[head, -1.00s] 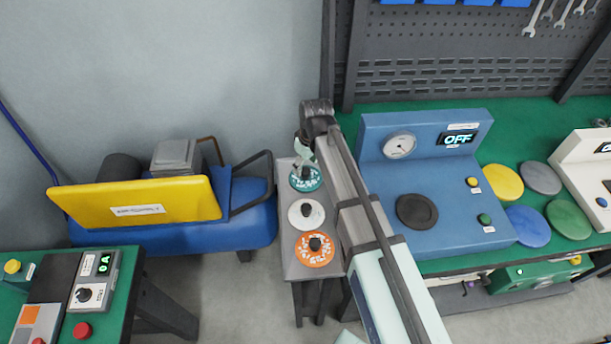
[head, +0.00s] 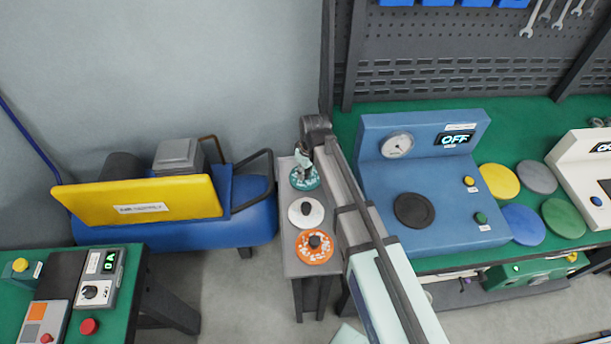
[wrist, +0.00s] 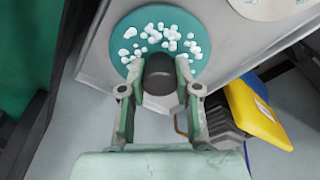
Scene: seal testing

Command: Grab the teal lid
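The teal lid (head: 305,184) is a round disc with white specks, lying at the back of a narrow grey stand. It also shows in the wrist view (wrist: 124,33), with its black knob (wrist: 160,74) between my fingertips. My gripper (wrist: 159,72) is open, with one finger on each side of the knob. A small gap shows at the left finger; the right finger looks very near the knob, and I cannot tell whether it touches. In the head view my gripper (head: 303,166) points down over the lid and hides its knob.
On the same grey stand (head: 290,243), a white lid (head: 306,214) and an orange lid (head: 314,247) lie in front of the teal one. A blue test machine (head: 448,225) stands on the green bench to the right. A yellow panel on a blue compressor (head: 185,198) is to the left.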

